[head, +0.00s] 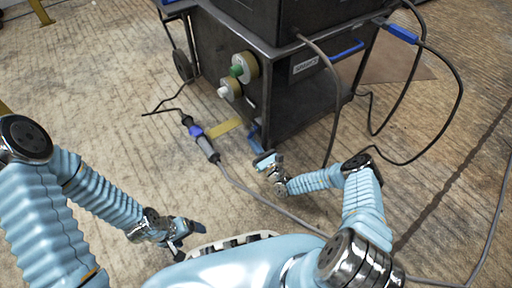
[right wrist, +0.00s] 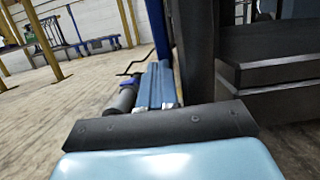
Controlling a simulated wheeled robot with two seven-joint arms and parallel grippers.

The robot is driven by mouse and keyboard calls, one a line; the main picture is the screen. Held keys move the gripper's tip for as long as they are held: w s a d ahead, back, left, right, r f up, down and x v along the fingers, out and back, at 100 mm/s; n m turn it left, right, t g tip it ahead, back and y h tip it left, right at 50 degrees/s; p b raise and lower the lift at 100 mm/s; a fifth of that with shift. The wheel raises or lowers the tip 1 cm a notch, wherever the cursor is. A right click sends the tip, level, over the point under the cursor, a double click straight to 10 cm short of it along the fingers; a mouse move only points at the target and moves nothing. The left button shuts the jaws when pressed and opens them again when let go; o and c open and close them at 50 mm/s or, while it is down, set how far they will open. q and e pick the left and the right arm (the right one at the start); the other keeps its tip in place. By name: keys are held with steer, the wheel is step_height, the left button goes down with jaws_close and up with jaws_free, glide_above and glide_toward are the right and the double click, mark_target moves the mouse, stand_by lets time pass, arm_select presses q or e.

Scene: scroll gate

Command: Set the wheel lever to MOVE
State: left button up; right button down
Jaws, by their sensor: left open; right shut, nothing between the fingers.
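The dark cart (head: 300,100) stands at the top centre of the head view. A small blue lever (head: 254,135) sticks out low at its near corner; I take it for the wheel lever. A blue upright part (right wrist: 158,30), perhaps this lever, shows beside the cart in the right wrist view. Its MOVE marking cannot be read. My right gripper (head: 266,161) is shut and empty, just in front of the lever near the floor; its fingers also show in the right wrist view (right wrist: 157,86). Contact cannot be told. My left gripper (head: 188,234) is open and empty at the lower left.
A grey and blue cable tool (head: 202,138) lies on the floor left of the cart, its cable running beneath my right arm. Dark cables (head: 425,100) loop at the right. Floor at the left is mostly free.

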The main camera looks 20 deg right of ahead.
stand_by(0.3)
steer(key=p+v, duration=0.1)
steer(key=v, duration=1.2)
steer(key=shift+s+p, duration=0.35)
steer(key=shift+d+f, duration=0.1)
steer(key=shift+f, duration=0.05)
steer(key=m, duration=0.6)
steer(key=s+m, duration=0.1)
steer(key=m, duration=1.1)
steer(key=shift+s+d+r+p, duration=0.15)
steer(key=shift+d+r+p, duration=0.1)
steer(key=shift+d+p, duration=0.05)
steer(key=x, duration=1.4)
steer(key=shift+b, duration=0.35)
